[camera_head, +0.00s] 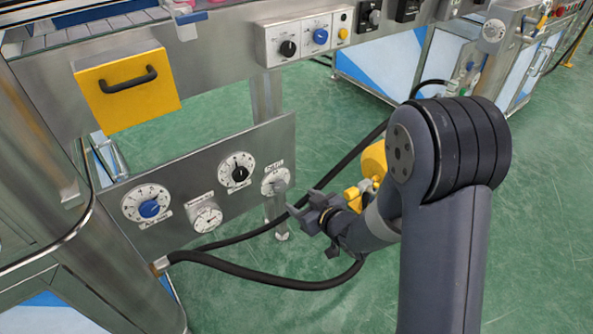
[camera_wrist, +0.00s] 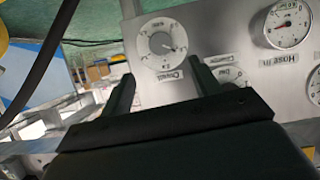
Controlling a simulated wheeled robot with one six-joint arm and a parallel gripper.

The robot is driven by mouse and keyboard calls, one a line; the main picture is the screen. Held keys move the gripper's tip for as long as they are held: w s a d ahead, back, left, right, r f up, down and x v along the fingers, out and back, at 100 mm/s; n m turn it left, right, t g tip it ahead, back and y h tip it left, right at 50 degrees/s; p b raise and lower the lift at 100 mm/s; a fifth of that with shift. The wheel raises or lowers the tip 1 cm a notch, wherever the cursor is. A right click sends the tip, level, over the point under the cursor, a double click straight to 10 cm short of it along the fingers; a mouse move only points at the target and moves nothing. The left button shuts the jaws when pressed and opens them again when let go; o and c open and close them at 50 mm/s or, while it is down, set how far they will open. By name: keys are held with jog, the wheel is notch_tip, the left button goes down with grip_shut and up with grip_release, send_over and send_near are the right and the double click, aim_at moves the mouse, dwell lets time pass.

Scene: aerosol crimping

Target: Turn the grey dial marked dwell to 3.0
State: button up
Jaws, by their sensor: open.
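The grey dial (camera_head: 275,181) has a pale round scale and sits at the right end of the low steel panel. It also shows in the wrist view (camera_wrist: 162,43), just beyond the gap between my fingers, with a small label beside it. Its label and setting are too small to read surely. My gripper (camera_head: 305,213) is open and empty, to the right of the dial and a little lower in the head view. In the wrist view its two dark fingers (camera_wrist: 162,88) stand apart, with bare panel between them. They appear clear of the dial.
The steel panel (camera_head: 228,160) also carries a blue knob (camera_head: 149,208), a black knob (camera_head: 239,173) and a round gauge (camera_head: 206,217). A black hose (camera_head: 270,281) runs below it. A yellow drawer (camera_head: 126,92) is above. Open green floor (camera_head: 330,110) lies behind.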

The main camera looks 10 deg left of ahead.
aim_at(281, 187)
jog(key=b+x, duration=0.3)
jog(key=x, duration=0.8)
jog(key=shift+r, duration=0.1)
jog(key=c, duration=1)
jog(key=shift+r+p, duration=0.1)
jog(key=shift+p, duration=0.2)
